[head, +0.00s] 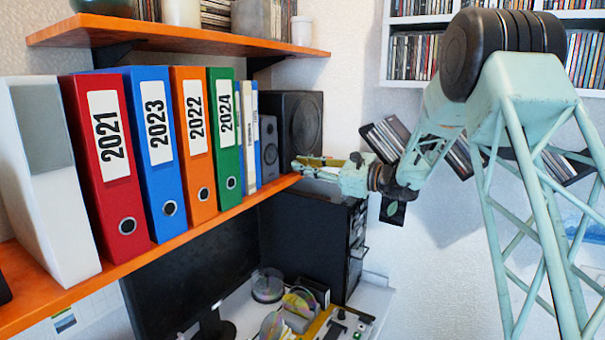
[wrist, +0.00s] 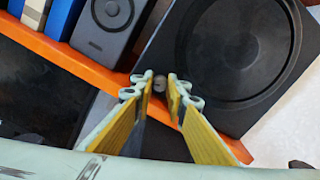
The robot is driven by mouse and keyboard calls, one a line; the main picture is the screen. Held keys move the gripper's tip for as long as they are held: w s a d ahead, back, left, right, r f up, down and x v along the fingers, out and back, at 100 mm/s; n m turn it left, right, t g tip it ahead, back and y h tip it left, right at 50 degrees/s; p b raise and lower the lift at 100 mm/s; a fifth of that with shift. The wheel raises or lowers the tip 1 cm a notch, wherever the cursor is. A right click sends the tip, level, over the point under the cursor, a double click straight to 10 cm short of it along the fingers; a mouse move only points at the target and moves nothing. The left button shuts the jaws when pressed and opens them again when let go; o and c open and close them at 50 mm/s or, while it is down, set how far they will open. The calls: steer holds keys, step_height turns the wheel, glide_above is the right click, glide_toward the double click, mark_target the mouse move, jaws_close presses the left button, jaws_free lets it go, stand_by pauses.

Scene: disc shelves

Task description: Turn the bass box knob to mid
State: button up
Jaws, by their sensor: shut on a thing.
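The bass box (head: 301,120) is a large black speaker at the right end of the orange shelf. In the wrist view the bass box (wrist: 187,32) shows its big round cone. Its small grey knob (wrist: 159,86) sits low on the front, near the shelf edge. My gripper (wrist: 160,80) has one finger on each side of the knob and is shut on it. In the head view my gripper (head: 297,165) reaches the lower front of the box from the right. The knob is hidden there, and I cannot read its setting or any marks.
A smaller grey speaker (head: 270,141) stands left of the bass box, beside binders (head: 197,148) on the orange shelf (head: 225,213). Below are a monitor (head: 190,285) and a black computer case (head: 318,225). Disc racks (head: 385,139) hang on the wall behind my arm.

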steer(key=shift+f+n+b, duration=0.1)
steer(key=shift+n+b, duration=0.9)
steer(key=shift+b, duration=0.25)
steer(key=shift+n, duration=0.3)
steer(key=o, duration=0.9)
steer(key=shift+c, duration=0.2)
steer(key=shift+r+m+p, duration=0.2)
steer(key=shift+m+p, duration=2)
steer(key=shift+p, duration=0.9)
steer(key=shift+m+p, duration=2.4)
steer(key=shift+p, duration=0.85)
